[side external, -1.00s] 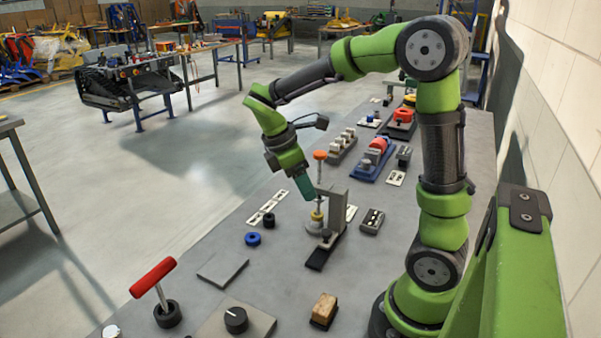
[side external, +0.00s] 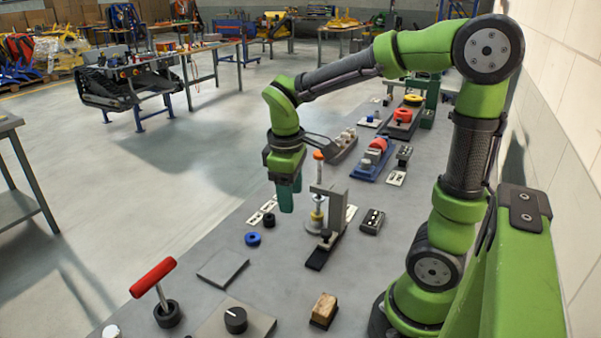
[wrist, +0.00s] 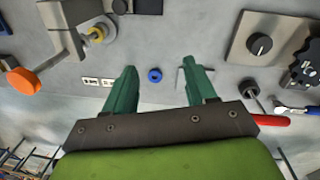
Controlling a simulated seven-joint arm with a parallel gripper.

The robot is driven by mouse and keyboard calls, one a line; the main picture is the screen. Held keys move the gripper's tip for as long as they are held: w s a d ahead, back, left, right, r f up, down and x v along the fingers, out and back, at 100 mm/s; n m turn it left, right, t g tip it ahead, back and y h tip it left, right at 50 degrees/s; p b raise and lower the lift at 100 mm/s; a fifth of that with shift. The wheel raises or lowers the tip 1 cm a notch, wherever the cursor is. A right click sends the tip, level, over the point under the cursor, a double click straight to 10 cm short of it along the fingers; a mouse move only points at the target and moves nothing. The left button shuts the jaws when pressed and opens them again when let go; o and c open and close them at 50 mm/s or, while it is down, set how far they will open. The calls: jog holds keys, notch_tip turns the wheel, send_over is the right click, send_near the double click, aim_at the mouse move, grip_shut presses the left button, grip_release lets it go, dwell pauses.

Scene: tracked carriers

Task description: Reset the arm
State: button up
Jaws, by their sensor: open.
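My green arm stands bent over the grey workbench (side external: 215,305). My gripper (side external: 287,205) points down above the bench, to the left of the grey bracket stand (side external: 332,210) with the orange-topped post (side external: 318,155). In the wrist view my gripper (wrist: 160,80) has its two green fingers wide apart with nothing between them. A blue ring (wrist: 154,75) lies on the bench below, seen in the gap between the fingers; it also shows in the side view (side external: 252,239). The orange knob (wrist: 24,80) shows at the left of the wrist view.
A red-handled lever (side external: 153,277), a dial plate (side external: 236,320), a flat grey plate (side external: 222,267) and a wooden-topped block (side external: 324,309) stand toward the front. A blue fixture (side external: 370,165) and other devices line the back. Open floor lies left of the bench.

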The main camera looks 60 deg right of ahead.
jog(key=s+a+r+m+t+y, duration=0.3)
jog(key=s+a+r+m+t, duration=0.2)
jog(key=s+a+m+t, duration=0.1)
jog(key=shift+a+r+t, duration=0.3)
jog(key=shift+a+t, duration=0.3)
jog(key=shift+a, duration=0.45)
